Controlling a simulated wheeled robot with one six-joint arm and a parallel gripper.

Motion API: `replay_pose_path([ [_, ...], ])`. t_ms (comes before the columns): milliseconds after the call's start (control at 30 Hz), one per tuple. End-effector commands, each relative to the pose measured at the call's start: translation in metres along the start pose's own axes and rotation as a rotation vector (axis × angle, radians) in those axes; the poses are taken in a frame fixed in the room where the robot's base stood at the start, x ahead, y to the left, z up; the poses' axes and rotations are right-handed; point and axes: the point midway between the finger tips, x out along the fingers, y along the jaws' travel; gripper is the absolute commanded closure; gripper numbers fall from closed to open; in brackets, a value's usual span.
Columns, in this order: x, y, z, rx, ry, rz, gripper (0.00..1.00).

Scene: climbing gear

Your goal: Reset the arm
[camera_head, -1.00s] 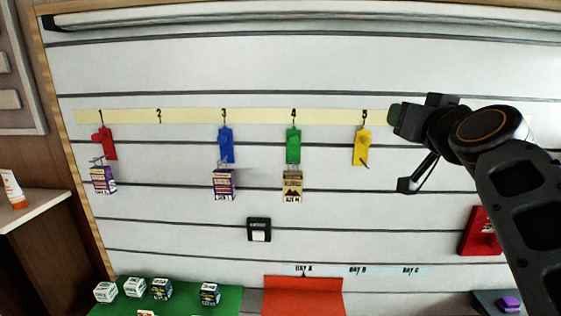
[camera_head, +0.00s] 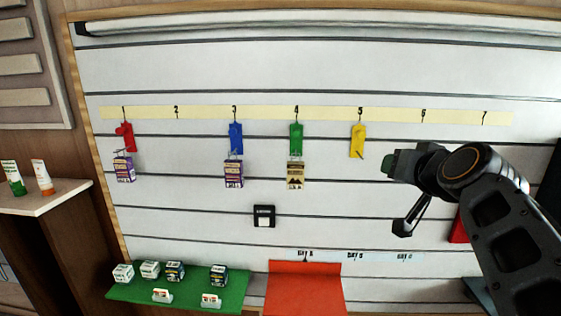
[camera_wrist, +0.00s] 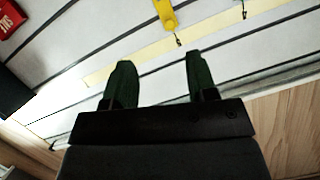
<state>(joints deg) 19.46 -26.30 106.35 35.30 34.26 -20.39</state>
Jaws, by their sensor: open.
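My gripper (camera_head: 394,192) is at the right of the head view, in front of the slatted wall, below and right of the yellow tag. In the wrist view its two dark green fingers (camera_wrist: 157,80) stand apart with nothing between them. The yellow tag (camera_head: 357,141) hangs under number 5; it also shows at the top of the wrist view (camera_wrist: 167,14), beyond the fingertips and apart from them. My arm hides part of the wall's right side.
A red tag (camera_head: 124,137), a blue tag (camera_head: 235,137) and a green tag (camera_head: 296,139) hang with small boxes below them. A green mat (camera_head: 190,285) holds several small boxes. A red mat (camera_head: 305,290) lies beside it. A shelf (camera_head: 70,197) with two tubes stands left.

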Motion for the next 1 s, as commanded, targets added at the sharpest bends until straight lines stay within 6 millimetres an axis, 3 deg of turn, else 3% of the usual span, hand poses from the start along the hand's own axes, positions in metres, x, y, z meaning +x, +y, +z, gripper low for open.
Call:
replay_pose_path([
  [167,0.011,0.007,0.070,0.017,-0.239,0.042,0.48],
  [267,0.008,0.010,0.122,0.008,-0.416,0.080,0.48],
  [400,-0.013,0.015,0.200,-0.047,-0.685,0.147,0.48],
  [533,-0.039,0.016,0.250,-0.147,-0.868,0.184,0.48],
  [667,-0.056,0.009,0.269,-0.239,-0.941,0.162,0.48],
  [1000,-0.056,-0.001,0.267,-0.264,-0.936,0.131,0.48],
])
